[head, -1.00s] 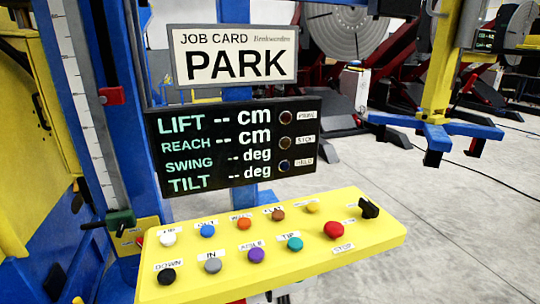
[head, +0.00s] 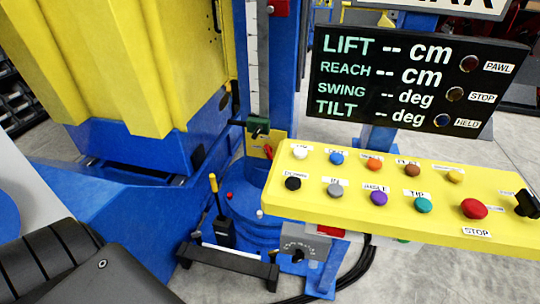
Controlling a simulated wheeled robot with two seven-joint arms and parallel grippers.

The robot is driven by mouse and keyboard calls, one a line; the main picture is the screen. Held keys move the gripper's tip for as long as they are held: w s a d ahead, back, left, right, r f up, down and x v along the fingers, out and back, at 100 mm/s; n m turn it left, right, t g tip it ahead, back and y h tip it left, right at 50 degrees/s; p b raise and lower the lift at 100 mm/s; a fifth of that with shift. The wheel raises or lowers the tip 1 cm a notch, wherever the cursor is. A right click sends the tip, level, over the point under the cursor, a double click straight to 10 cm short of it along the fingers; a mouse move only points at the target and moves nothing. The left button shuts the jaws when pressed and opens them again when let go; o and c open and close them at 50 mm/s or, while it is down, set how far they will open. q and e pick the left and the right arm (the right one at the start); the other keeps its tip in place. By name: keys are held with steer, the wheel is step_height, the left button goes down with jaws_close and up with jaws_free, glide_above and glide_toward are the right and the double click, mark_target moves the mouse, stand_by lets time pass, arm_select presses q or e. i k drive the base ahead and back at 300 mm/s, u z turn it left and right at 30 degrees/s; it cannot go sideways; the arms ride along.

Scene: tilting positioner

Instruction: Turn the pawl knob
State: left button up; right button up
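No knob carries a readable pawl label, so I cannot tell which is the pawl knob. A black rotary knob (head: 526,204) stands at the right end of the yellow button panel (head: 330,208). The PAWL lamp (head: 469,63) on the black display is dark. A dark link, apparently of my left arm, fills the lower left corner. Neither gripper shows.
The panel carries several coloured buttons and a red stop button (head: 473,209). A lever with a yellow grip (head: 215,190) rises near the blue column's foot, beside a black pedal bar (head: 228,262). A large yellow and blue machine body stands at left. Grey floor is open at right.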

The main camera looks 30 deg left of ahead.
mark_target(268, 150)
steer(key=z, duration=2.9)
steer(key=k, duration=1.1)
steer(key=u, duration=2.2)
steer(key=i, duration=0.5)
steer(key=u, duration=0.1)
